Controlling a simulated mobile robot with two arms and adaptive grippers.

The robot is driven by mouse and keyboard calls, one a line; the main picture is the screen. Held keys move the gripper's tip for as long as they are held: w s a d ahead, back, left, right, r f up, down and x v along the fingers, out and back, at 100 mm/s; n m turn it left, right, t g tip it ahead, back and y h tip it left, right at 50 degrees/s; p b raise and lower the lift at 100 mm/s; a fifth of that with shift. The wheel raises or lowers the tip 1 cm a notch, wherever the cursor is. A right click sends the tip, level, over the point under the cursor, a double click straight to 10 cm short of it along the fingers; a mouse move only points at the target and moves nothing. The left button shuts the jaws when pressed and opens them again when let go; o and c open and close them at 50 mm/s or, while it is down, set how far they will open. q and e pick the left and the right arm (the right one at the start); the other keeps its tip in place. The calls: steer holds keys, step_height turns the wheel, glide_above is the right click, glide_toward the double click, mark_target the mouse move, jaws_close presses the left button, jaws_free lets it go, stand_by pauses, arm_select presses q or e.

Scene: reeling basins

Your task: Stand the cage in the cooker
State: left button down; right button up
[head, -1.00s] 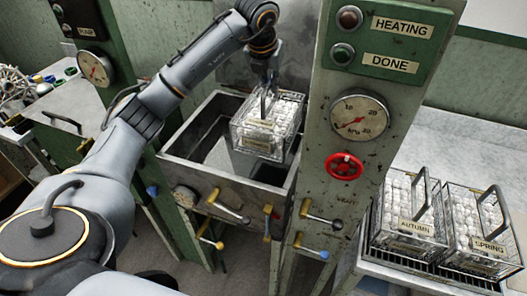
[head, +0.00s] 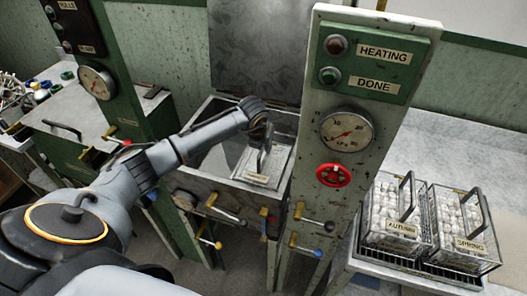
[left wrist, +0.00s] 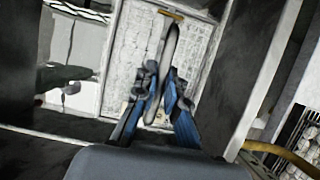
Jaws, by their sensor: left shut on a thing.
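A wire cage (head: 262,167) filled with pale cocoons is down inside the open metal cooker (head: 223,187), at its right side. My left gripper (head: 265,146) reaches into the cooker from above and is shut on the cage's upright handle. Whether the cage's base touches the cooker floor is hidden. My right gripper is not in view.
A panel post (head: 348,95) with gauge and red valve wheel (head: 333,173) stands right of the cooker. Cages labelled AUTUMN (head: 399,218) and SPRING (head: 464,226) stand on the right bench. The cooker's raised lid (head: 257,50) is behind. Levers project from the front.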

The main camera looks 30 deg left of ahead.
mark_target(263, 163)
arm_select(q)
step_height(263, 163, down, 3)
steer(key=shift+f, duration=0.1)
steer(key=shift+f, duration=0.15)
steer(key=c, duration=1.4)
jaws_free()
steer(key=shift+s, duration=0.1)
